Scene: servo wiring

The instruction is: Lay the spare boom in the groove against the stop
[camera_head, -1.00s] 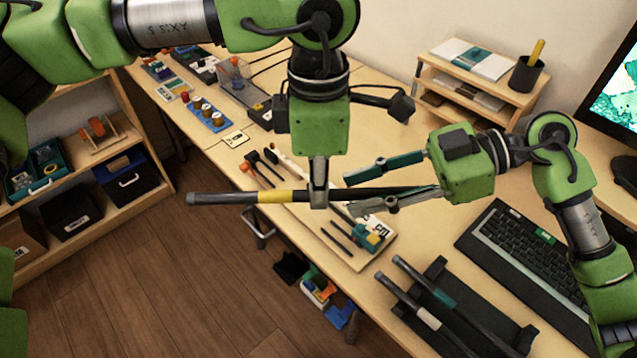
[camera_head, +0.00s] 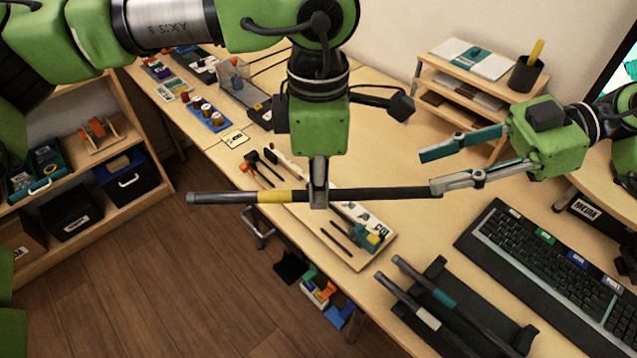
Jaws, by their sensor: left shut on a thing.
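The spare boom (camera_head: 385,193) is a dark rod with a grey left end and a yellow band. My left gripper (camera_head: 318,198) points down and is shut on it just right of the yellow band. The boom is held level above the table's front edge. My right gripper (camera_head: 428,172) is open, its fingers spread. Its lower fingertip is at the boom's right end in the picture; I cannot tell if they touch. A black grooved rack (camera_head: 440,268) lies at the front of the table, holding two rods, one with a teal band (camera_head: 443,298) and one with a white band (camera_head: 427,318).
A keyboard (camera_head: 530,265) lies right of the rack. A wooden shelf stand (camera_head: 478,85) with a pen cup (camera_head: 526,75) stands at the back. The table between stand and keyboard is mostly clear.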

